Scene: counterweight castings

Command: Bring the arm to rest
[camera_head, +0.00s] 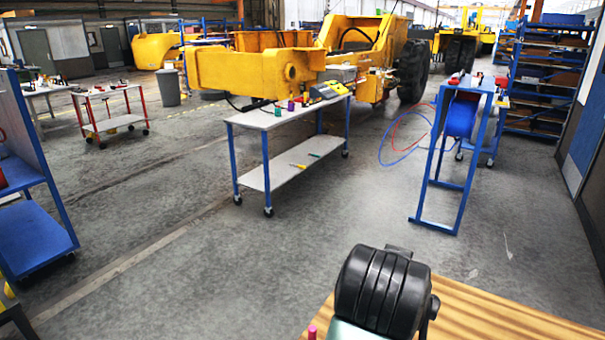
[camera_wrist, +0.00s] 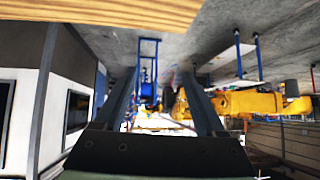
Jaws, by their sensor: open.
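My gripper (camera_wrist: 160,82) shows in the wrist view with its two dark fingers spread wide apart. Nothing is between the fingers. The wrist picture is upside down and looks out across the workshop. In the head view, a black ribbed part of my arm stands over the wooden tabletop (camera_head: 490,308) at the bottom right, and the gripper itself cannot be made out there. The pale wooden edge also crosses the top of the wrist view (camera_wrist: 110,10), apart from the fingers.
A blue-legged trolley (camera_head: 268,121) with tools stands ahead. A blue stand with a reel (camera_head: 461,118) is at the right, beside loose hoses. Yellow machinery (camera_head: 245,70) lies behind. A blue cart (camera_head: 35,238) is at the left. The floor between (camera_head: 190,270) is clear.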

